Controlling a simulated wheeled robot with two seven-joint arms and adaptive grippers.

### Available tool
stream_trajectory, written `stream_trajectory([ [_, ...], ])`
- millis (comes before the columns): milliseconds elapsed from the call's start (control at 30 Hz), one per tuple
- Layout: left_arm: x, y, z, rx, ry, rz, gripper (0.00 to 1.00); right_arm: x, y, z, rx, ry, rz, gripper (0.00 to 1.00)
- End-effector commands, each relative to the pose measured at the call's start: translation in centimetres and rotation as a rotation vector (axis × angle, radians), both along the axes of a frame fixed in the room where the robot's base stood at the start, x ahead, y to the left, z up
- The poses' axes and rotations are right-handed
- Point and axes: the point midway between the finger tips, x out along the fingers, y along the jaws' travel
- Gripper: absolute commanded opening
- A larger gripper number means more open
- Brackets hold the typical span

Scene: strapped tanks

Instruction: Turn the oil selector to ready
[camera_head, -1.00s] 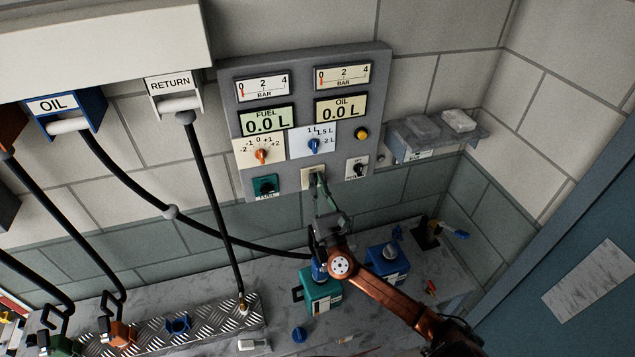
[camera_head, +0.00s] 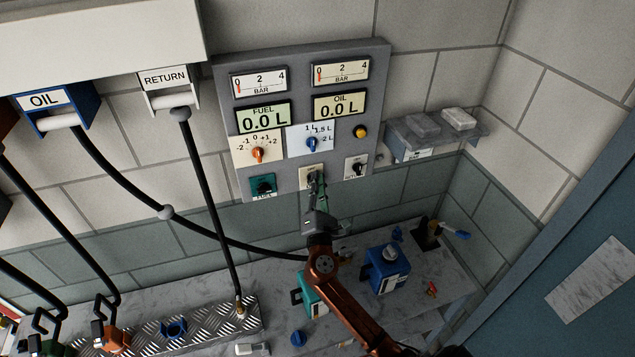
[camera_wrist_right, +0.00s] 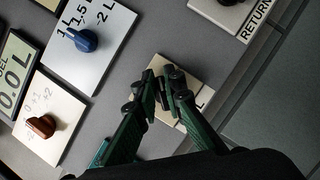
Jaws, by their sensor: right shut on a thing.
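The oil selector is on a cream plate (camera_head: 306,173) at the bottom middle of the grey wall panel (camera_head: 376,110). The plate's end, with a letter L, shows in the right wrist view (camera_wrist_right: 197,92). My right gripper (camera_head: 317,183) reaches up to this plate from below. In the right wrist view its green fingers (camera_wrist_right: 164,92) are closed together over the plate, shut on the selector knob. The fingers cover most of the knob, and I cannot read which mark it points to. My left gripper is not in view.
A green fuel selector (camera_head: 263,186) sits left of the plate and a black return selector (camera_head: 357,167) right of it. A blue volume dial (camera_head: 311,144) and an orange dial (camera_head: 258,153) are above. A blue canister (camera_head: 385,270) stands on the bench below.

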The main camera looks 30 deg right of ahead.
Motion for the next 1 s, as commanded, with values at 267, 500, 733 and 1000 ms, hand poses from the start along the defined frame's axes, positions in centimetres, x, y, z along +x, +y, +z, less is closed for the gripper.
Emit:
stream_trajectory([
  [267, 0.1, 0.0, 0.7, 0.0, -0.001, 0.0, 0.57, 0.0, -0.2, -0.1, 0.261, -0.062, -0.002, 0.0],
  [500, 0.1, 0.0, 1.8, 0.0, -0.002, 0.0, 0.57, -0.1, -0.3, -0.3, 0.476, -0.113, -0.001, 0.0],
  [733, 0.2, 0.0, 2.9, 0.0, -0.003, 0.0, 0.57, -0.1, -0.4, -0.5, 0.641, -0.153, -0.002, 0.0],
  [1000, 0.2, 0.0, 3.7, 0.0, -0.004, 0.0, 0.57, -0.1, -0.4, -0.7, 0.761, -0.182, -0.002, 0.0],
])
